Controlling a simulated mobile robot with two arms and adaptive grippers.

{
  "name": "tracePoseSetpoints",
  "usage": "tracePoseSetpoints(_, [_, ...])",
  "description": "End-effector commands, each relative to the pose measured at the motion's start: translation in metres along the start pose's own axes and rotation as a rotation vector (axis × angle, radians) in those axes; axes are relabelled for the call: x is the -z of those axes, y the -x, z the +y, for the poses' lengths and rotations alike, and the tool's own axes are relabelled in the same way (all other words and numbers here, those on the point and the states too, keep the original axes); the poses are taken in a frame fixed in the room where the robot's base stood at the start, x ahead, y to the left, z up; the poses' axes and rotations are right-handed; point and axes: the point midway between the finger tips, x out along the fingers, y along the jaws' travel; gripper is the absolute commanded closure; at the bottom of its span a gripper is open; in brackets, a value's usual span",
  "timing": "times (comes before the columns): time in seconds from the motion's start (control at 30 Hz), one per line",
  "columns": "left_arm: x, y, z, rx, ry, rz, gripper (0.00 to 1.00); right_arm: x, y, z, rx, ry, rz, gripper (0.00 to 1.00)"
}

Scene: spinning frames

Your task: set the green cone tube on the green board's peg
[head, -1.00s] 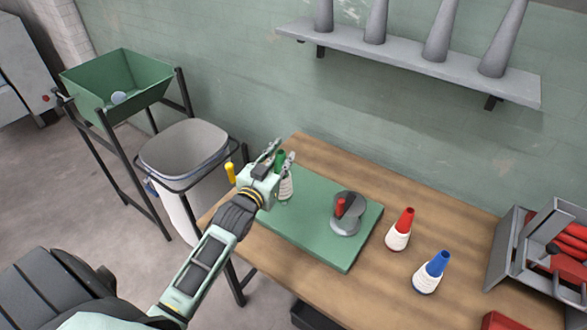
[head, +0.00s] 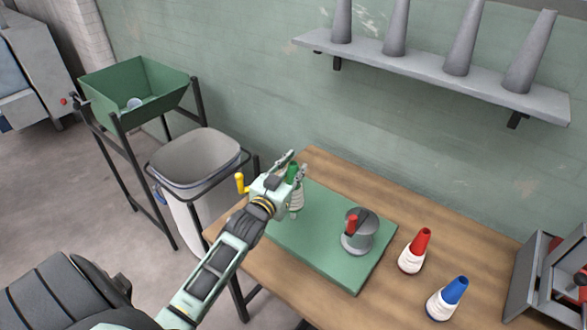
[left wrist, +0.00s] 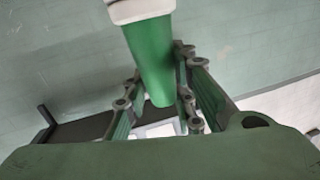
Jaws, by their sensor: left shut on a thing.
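My left gripper (head: 296,168) is shut on the green cone tube (head: 292,174), near its green top. White yarn (head: 298,199) is wound around the tube's lower part. The tube is upright over the far left part of the green board (head: 318,237); I cannot tell whether its base touches the board. In the left wrist view the green tube (left wrist: 152,62) sits between the two fingers, with a white edge at the top of the picture. I cannot make out the board's peg. My right gripper is not in view.
A grey round fixture with a red part (head: 360,240) stands on the board's right side. A red cone (head: 416,250) and a blue cone (head: 447,299) stand on the wooden table right of the board. A grey bin (head: 200,160) is left of the table. A shelf (head: 440,75) holds grey cones.

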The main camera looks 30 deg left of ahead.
Motion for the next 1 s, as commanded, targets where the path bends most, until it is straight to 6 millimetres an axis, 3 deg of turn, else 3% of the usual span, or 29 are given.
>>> tracePoseSetpoints(0.17, [-0.016,-0.001,0.002,0.000,0.000,0.000,1.00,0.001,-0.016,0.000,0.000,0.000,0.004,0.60])
tracePoseSetpoints(0.53, [-0.039,-0.002,0.004,0.000,0.000,0.000,1.00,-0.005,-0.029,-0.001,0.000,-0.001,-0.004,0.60])
tracePoseSetpoints(1.0, [-0.044,-0.003,0.004,0.000,0.000,0.000,1.00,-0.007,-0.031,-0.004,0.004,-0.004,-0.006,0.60])
